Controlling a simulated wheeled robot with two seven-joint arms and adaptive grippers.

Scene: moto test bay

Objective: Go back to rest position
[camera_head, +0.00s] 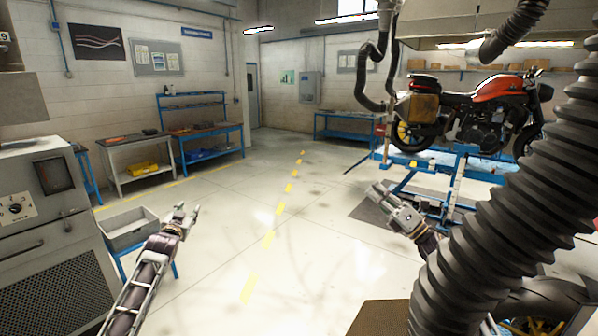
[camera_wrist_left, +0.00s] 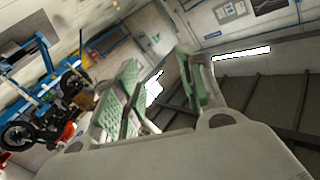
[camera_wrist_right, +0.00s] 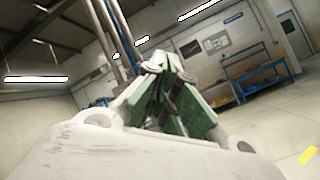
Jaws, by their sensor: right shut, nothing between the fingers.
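My left gripper (camera_head: 186,213) is raised over the floor at the lower left of the head view. In the left wrist view (camera_wrist_left: 158,90) its two green-padded fingers stand apart with nothing between them, so it is open. My right gripper (camera_head: 378,192) is raised over the floor right of the middle of the head view, in front of the blue lift. In the right wrist view (camera_wrist_right: 168,75) its green-padded fingers meet, with nothing held between them.
A grey bin (camera_head: 128,232) on a blue stand is close to my left arm. A grey cabinet (camera_head: 45,235) stands at the left. A red motorcycle (camera_head: 475,105) is on a blue lift (camera_head: 480,165). A thick black hose (camera_head: 500,210) hangs at the right. The middle floor is clear.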

